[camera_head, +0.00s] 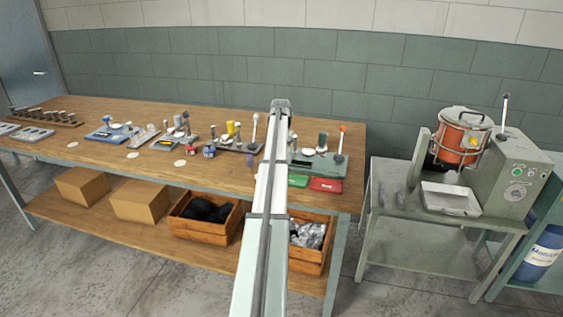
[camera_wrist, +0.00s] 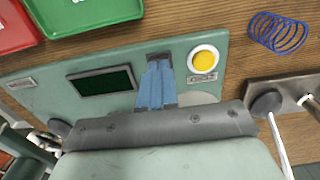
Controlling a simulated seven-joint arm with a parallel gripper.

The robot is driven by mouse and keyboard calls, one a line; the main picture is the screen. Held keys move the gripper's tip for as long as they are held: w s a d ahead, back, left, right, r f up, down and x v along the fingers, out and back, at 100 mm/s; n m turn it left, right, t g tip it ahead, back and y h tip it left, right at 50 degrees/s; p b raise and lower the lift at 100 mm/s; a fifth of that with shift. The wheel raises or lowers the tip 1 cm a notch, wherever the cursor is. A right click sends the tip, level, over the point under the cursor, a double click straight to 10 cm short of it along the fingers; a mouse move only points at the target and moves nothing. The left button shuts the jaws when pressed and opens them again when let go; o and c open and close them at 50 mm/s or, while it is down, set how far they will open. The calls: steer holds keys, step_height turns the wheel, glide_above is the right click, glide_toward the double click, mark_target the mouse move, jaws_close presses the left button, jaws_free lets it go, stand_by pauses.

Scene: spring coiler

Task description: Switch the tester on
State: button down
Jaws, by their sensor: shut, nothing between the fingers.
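The tester (camera_wrist: 55,90), a grey-green panel, fills the middle of the wrist view. It carries a dark screen (camera_wrist: 101,81) that shows no readable figures and a round yellow button (camera_wrist: 204,61) in a white ring. A small label plate sits below the button. My gripper (camera_wrist: 158,60) is shut and empty, with its blue fingers over the panel between the screen and the button. The fingertips are left of the button; I cannot tell whether they touch the panel. In the head view the tester's green base (camera_head: 322,166) shows partly, right of my arm, which hides my gripper.
A red tray (camera_wrist: 12,28) and a green tray (camera_wrist: 85,12) lie beside the tester. A blue spring (camera_wrist: 280,32) lies on the wooden bench. A metal fixture with a dark knob (camera_wrist: 266,104) and a lever stands close on the right. Other devices crowd the bench left of my arm.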

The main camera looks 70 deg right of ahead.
steer(key=shift+f, duration=0.6)
stand_by(0.4)
steer(key=shift+r, duration=3.5)
